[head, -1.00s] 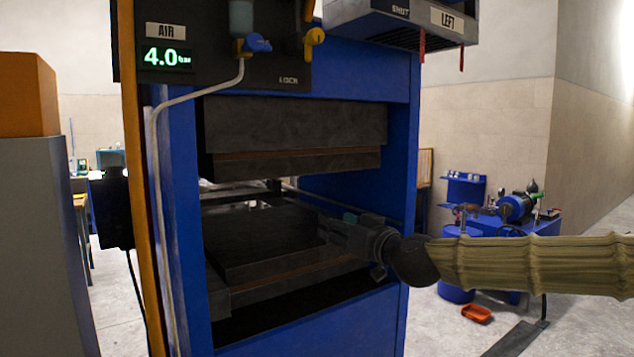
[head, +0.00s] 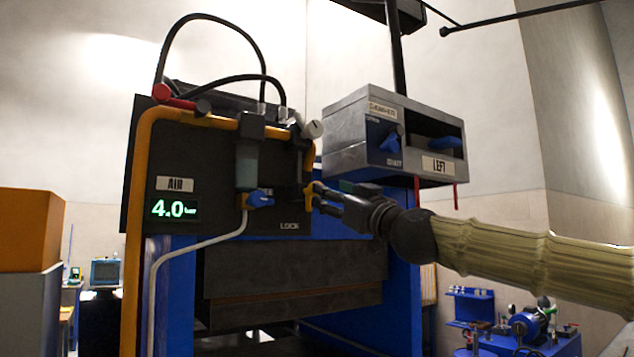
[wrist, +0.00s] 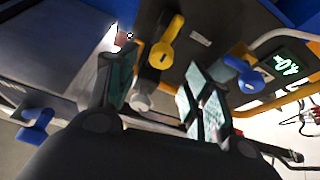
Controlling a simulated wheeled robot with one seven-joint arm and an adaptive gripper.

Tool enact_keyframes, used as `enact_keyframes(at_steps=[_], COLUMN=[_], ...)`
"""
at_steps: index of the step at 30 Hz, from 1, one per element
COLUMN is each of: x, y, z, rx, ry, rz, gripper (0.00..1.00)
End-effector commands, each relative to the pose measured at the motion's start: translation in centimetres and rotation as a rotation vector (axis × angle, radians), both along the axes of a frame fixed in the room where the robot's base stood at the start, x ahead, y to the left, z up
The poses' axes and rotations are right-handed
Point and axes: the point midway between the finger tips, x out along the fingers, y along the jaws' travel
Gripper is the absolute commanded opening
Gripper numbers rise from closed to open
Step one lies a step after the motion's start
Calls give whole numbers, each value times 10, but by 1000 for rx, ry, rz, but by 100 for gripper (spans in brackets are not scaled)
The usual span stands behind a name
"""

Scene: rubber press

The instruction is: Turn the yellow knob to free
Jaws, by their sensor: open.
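The yellow knob (head: 308,194) is on the right edge of the dark air panel, beside the word LOCK. In the wrist view the yellow knob (wrist: 162,52) shows between my open fingers, a little beyond their tips. My gripper (head: 318,198) reaches in from the right, with its fingertips close to the knob in the head view. In the wrist view my gripper (wrist: 158,82) is open and empty, with teal pads on both sides. I cannot tell whether a finger touches the knob.
A blue knob (head: 260,199) sits left of the yellow one, near the AIR display (head: 172,209) reading 4.0. A grey control box (head: 395,140) marked LEFT hangs close above my gripper. The blue press frame (head: 403,300) stands below.

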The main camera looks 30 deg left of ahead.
Motion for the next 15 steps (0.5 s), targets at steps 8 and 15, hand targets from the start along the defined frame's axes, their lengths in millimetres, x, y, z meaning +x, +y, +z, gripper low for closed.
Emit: enact_keyframes(at_steps=[8,15], x=[14,20], y=[36,53], z=[17,23], rx=[0,0], ry=[3,2], rz=[1,1], gripper=[51,51])
